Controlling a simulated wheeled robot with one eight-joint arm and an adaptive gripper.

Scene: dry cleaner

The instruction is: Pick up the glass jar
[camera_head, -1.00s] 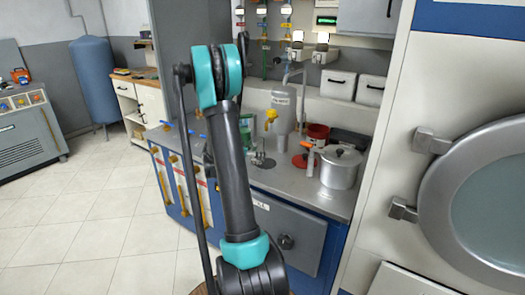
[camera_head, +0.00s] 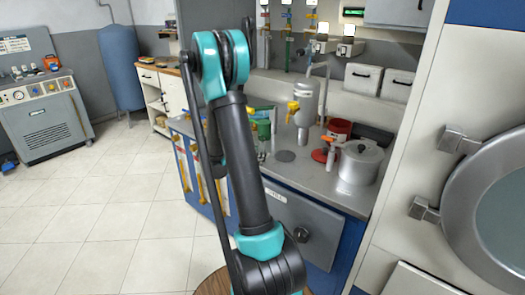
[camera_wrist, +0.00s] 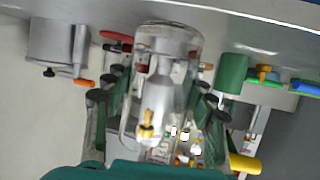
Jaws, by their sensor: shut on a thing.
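The glass jar (camera_wrist: 167,40) is clear and see-through, seen large in the middle of the wrist view. My gripper (camera_wrist: 158,95) has its dark green, black-tipped fingers on both sides of the jar and is shut on it. The counter's fittings show through the glass, so the jar's lower outline is hard to make out. In the head view my arm hides the gripper, and I cannot make out the jar there.
A steel counter (camera_head: 322,188) holds a lidded pot (camera_head: 360,164), a red container (camera_head: 339,130), a grey vessel with a yellow valve (camera_head: 305,103) and a green container (camera_head: 262,128). A round machine door (camera_head: 478,215) stands at right. The tiled floor at left is clear.

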